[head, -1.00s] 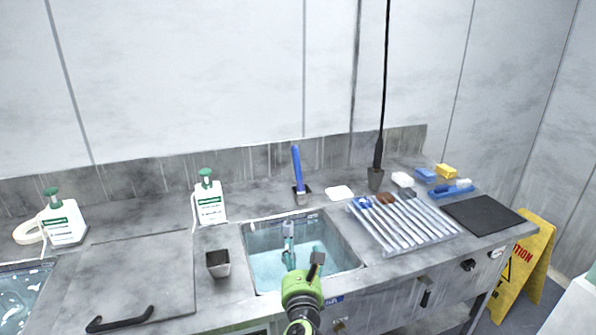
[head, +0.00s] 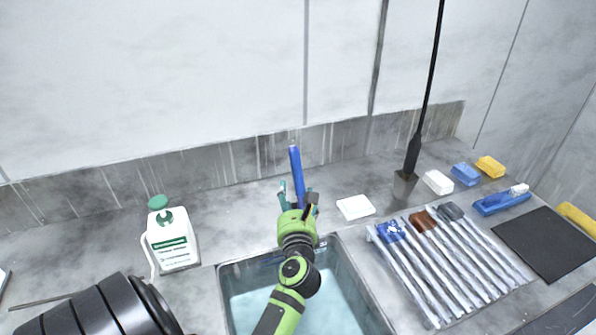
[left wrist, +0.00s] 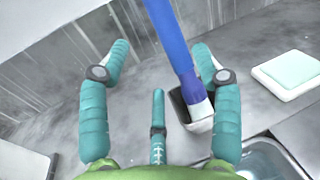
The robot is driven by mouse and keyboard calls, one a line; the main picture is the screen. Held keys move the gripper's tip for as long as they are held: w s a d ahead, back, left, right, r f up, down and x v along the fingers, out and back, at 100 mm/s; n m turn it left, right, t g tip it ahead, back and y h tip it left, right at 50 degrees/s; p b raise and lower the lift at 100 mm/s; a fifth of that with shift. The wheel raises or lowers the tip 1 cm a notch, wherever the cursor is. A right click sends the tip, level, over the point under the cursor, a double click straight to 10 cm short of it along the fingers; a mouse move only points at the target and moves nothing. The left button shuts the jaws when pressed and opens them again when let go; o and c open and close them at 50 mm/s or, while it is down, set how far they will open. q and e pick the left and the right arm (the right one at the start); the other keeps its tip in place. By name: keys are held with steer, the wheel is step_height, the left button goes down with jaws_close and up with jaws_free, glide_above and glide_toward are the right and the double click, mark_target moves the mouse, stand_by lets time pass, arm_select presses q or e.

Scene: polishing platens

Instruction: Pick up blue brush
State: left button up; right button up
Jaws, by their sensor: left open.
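A blue-handled brush (head: 297,172) stands upright in a small grey cup behind the sink; its lower end and the cup are hidden by my gripper in the head view. In the left wrist view the blue handle (left wrist: 172,42) slants down to a white lower part inside the cup (left wrist: 200,143). My left gripper (head: 299,197) is open and empty, with teal fingers spread near the handle. In the left wrist view the gripper (left wrist: 160,55) has the handle between its fingers, closer to the right one; contact cannot be told.
The sink (head: 345,285) lies below my left arm. A white bottle (head: 172,240) stands to the left and a white pad (head: 355,207) to the right.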

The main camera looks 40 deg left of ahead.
mark_target(296, 183)
arm_select(q)
steer(key=shift+w+a+r+p, duration=0.35)
steer(key=shift+w+a, duration=0.25)
steer(key=shift+w, duration=0.15)
steer(key=x, duration=0.4)
steer(key=shift+w+d+f+p, duration=0.1)
steer(key=shift+w+f+p, duration=0.2)
steer(key=shift+w+p, duration=0.1)
steer(key=shift+w+f, duration=0.1)
steer(key=c, duration=1)
jaws_close()
arm_select(e)
steer(key=shift+s+d+r, duration=0.2)
steer(key=shift+s+r, duration=0.45)
steer(key=shift+s, duration=0.15)
